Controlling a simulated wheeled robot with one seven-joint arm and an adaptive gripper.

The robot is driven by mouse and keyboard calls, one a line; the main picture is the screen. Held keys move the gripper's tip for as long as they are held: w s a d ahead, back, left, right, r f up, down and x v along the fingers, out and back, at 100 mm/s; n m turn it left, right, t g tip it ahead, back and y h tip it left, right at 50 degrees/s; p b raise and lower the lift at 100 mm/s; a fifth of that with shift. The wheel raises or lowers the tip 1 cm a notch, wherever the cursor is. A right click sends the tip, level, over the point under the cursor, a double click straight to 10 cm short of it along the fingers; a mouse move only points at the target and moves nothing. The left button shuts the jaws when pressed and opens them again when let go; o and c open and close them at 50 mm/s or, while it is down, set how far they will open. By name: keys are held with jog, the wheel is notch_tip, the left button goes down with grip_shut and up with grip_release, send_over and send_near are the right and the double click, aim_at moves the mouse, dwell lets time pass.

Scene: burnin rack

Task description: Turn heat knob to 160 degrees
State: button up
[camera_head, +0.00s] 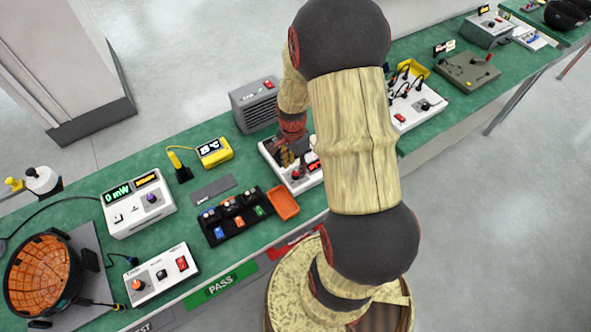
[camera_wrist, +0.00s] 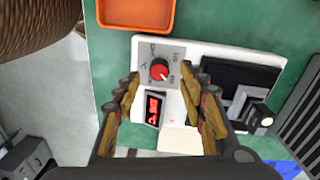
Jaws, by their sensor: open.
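The heat knob (camera_wrist: 159,70) is red and round with a light pointer mark, set on a white panel (camera_wrist: 200,48) with printed marks around it. A small display with red digits (camera_wrist: 154,108) sits below it in the wrist view; I cannot read the digits surely. My gripper (camera_wrist: 163,88) is open, its two fingers on either side of the knob and display, with nothing between them. I cannot tell whether the fingertips touch the panel. In the head view the white unit (camera_head: 311,182) is partly hidden behind my arm, and the gripper (camera_head: 290,155) is over it.
An orange tray (camera_head: 284,202) lies left of the unit; it also shows in the wrist view (camera_wrist: 137,12). A grey ribbed box (camera_head: 256,104) stands behind. A black rack (camera_head: 235,217) with coloured modules and a yellow meter (camera_head: 214,152) are further left on the green bench.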

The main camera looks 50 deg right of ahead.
aim_at(295, 173)
notch_tip(295, 173, up, 9)
jog(key=shift+w, duration=0.25)
dwell(0.6)
jog(key=s+a+r+n+t, duration=0.3)
jog(key=s+a+r+n, duration=0.1)
jog(key=a+r+n, duration=0.5)
jog(key=s+a+r+n+t, duration=0.3)
jog(key=s+a+r+n, duration=0.1)
jog(key=a+r+n, duration=0.6)
jog(key=a+r, duration=0.3)
jog(key=r, duration=0.1)
jog(key=shift+s+a, duration=0.15)
jog(key=shift+a, duration=0.2)
